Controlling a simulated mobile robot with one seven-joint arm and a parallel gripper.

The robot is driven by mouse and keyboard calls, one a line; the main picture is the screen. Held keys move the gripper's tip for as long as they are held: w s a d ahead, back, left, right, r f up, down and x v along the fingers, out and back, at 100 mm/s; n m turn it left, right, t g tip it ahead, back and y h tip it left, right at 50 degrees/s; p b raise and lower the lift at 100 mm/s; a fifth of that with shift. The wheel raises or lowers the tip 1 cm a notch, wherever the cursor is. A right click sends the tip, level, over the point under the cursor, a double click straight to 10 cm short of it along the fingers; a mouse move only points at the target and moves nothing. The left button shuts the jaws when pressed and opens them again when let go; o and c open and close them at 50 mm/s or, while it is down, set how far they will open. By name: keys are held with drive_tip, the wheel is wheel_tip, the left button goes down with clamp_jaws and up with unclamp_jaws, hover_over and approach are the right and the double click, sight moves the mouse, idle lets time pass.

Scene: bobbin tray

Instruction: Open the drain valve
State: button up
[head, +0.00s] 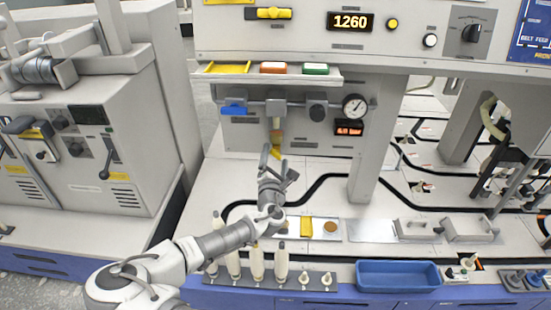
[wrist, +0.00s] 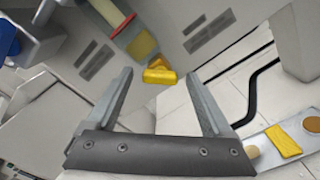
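The drain valve (head: 275,152) looks like a small yellow handle at the bottom of the hanging filter unit (head: 277,108), under the shelf. In the wrist view the yellow handle (wrist: 160,75) shows between my fingertips, apart from both. Above it is a pale bowl with a yellowish band (wrist: 141,44) and a red ring. My gripper (head: 279,166) is open and empty, just below and in front of the handle; its fingers also show in the wrist view (wrist: 158,76). My gripper partly hides the handle in the head view.
A blue lever (head: 234,108) sits left of the filter, and a round gauge (head: 355,106) to the right. A support post (head: 365,160) stands right of my gripper. White bobbins (head: 256,264) stand below my arm, near a blue tray (head: 398,274).

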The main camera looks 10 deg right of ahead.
drive_tip(key=p+v, duration=0.1)
drive_tip(key=v, duration=1.6)
drive_tip(key=shift+s, duration=0.25)
drive_tip(key=shift+a, duration=0.1)
